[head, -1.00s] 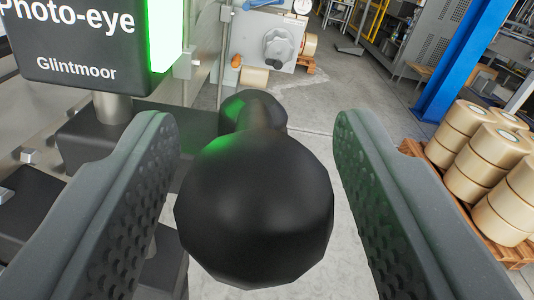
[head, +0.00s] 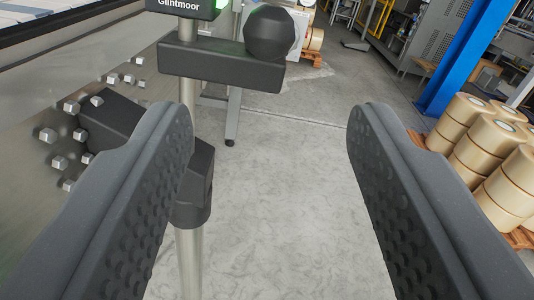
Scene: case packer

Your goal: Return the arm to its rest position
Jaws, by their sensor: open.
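My gripper (head: 270,135) is open, with a wide empty gap between its two dark grey dimpled fingers. Bare concrete floor shows through the gap. A black ball knob (head: 269,34) stands beyond the fingertips, at the top middle of the head view, apart from them. It is at the right end of a dark bracket (head: 220,68) on a metal post. The lower edge of the photo-eye box (head: 181,7), with "Glintmoor" on it, shows at the top, with a green light beside it. My left finger overlaps part of the post's dark lower clamp in the picture.
A steel machine side (head: 40,85) with several bolts stands at the left. Stacked tape rolls (head: 468,135) on a pallet stand at the right, near a blue column (head: 460,60). The concrete floor (head: 285,200) in the middle is clear.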

